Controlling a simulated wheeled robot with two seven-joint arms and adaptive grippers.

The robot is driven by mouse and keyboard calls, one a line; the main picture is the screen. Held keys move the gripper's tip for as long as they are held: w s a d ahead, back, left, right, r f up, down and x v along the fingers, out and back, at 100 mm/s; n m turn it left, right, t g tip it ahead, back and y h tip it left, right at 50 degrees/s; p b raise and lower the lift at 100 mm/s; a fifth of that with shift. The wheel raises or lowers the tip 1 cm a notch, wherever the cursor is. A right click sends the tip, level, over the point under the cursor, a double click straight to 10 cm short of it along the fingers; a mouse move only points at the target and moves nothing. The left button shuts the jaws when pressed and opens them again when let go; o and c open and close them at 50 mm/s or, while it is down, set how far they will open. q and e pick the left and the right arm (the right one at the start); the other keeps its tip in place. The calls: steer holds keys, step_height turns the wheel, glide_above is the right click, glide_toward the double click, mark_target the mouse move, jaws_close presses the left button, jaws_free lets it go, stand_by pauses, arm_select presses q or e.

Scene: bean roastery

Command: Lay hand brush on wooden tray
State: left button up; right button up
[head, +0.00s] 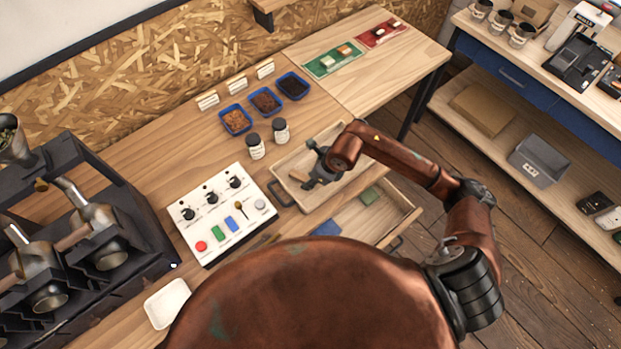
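The wooden tray (288,163) is a shallow light-wood box with a dark handle on its left end, on the bench right of the control panel. My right gripper (308,180) is dark and low over the tray, its arm reaching in from the right. A small tan wooden piece (298,176), perhaps the handle of the hand brush, shows at the fingers, within the tray's outline. The gripper hides the rest, so I cannot tell whether it is held or lies in the tray. My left gripper is not in view.
A white control panel (218,213) is left of the tray. Two dark-lidded jars (280,131) and several blue trays of beans (266,101) stand behind it. An open drawer (400,207) with a green block (369,196) juts out in front. A white dish (167,303) is at lower left.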

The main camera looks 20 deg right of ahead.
steer(key=shift+o, duration=0.6)
steer(key=v, duration=1.2)
